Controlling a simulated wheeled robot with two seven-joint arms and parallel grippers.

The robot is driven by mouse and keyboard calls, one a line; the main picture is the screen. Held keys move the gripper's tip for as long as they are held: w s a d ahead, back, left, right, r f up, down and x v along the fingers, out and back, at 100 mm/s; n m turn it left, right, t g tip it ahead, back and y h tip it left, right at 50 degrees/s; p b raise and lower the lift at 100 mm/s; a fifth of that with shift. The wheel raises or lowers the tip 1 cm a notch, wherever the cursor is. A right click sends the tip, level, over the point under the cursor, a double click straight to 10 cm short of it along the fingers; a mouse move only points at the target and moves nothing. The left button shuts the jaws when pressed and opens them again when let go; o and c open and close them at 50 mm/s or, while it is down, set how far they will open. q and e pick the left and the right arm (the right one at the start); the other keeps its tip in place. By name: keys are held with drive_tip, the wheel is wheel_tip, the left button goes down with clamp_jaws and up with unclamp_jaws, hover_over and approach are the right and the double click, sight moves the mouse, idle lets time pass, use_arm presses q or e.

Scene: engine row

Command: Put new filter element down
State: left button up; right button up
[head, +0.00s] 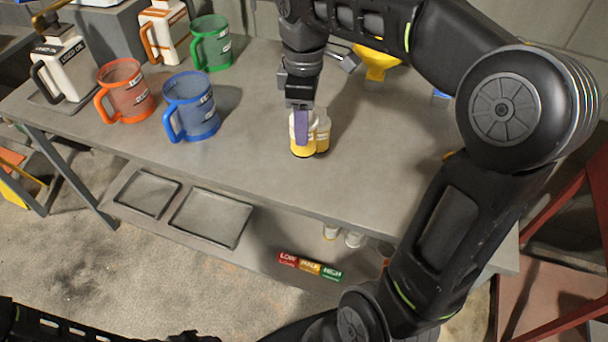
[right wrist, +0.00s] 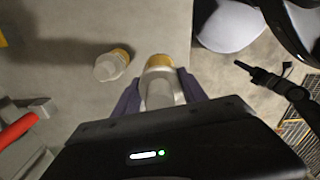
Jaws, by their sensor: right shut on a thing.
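My right gripper (head: 303,128) is shut on a white and yellow filter element (head: 302,148), low over the grey workbench (head: 255,165). In the right wrist view the element (right wrist: 159,88) is upright between the two purple-grey fingers, its yellow end away from the camera. Whether it touches the bench I cannot tell. A second, similar white and yellow piece (head: 323,132) stands close beside it on the bench; it also shows in the right wrist view (right wrist: 112,65). Part of my left arm shows at the bottom left of the head view; its gripper cannot be made out.
Blue (head: 192,107), red (head: 124,92) and green (head: 211,44) jugs stand on the bench to the left. A yellow funnel (head: 377,62) is behind the gripper. Trays (head: 211,217) and a LOW-to-HIGH label strip (head: 309,266) lie on the lower shelf. The bench front is clear.

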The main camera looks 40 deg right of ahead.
drive_tip(key=shift+f, duration=3.15)
drive_tip(key=shift+f+p, duration=0.3)
drive_tip(key=shift+f, duration=1.55)
drive_tip(key=shift+f, duration=0.1)
drive_tip(key=o, duration=1.4)
wheel_tip(320, 180, up, 12)
drive_tip(key=shift+r, duration=0.15)
